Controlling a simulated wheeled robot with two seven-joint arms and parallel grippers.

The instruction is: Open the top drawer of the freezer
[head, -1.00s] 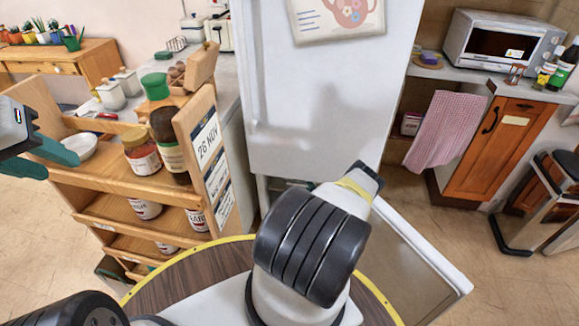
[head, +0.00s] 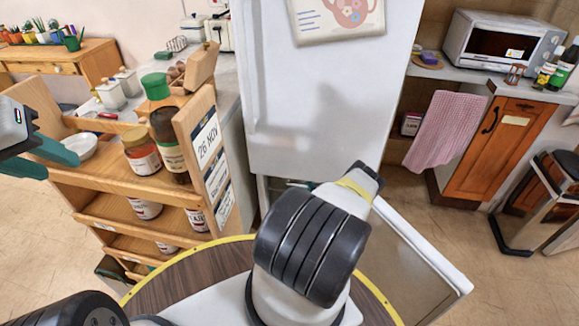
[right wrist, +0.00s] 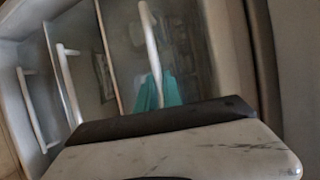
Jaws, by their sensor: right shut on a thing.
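The white fridge-freezer (head: 330,110) stands in the middle of the head view. Its lower freezer door (head: 415,265) is swung open to the right. My right arm covers most of the freezer opening there, and the right gripper is hidden. The right wrist view shows several drawer fronts with pale bar handles. My right gripper (right wrist: 158,88) has its teal fingers shut on the handle (right wrist: 150,45) of the rightmost drawer (right wrist: 122,55) in that turned view, apparently the top one. My left gripper (head: 62,163) is open and empty at the left, near the wooden shelf rack.
The wooden rack (head: 85,182) with jars, a bottle and a white bowl (head: 80,144) stands left of the freezer. An orange cabinet (head: 490,150) stands right; the floor (head: 510,285) there is partly clear.

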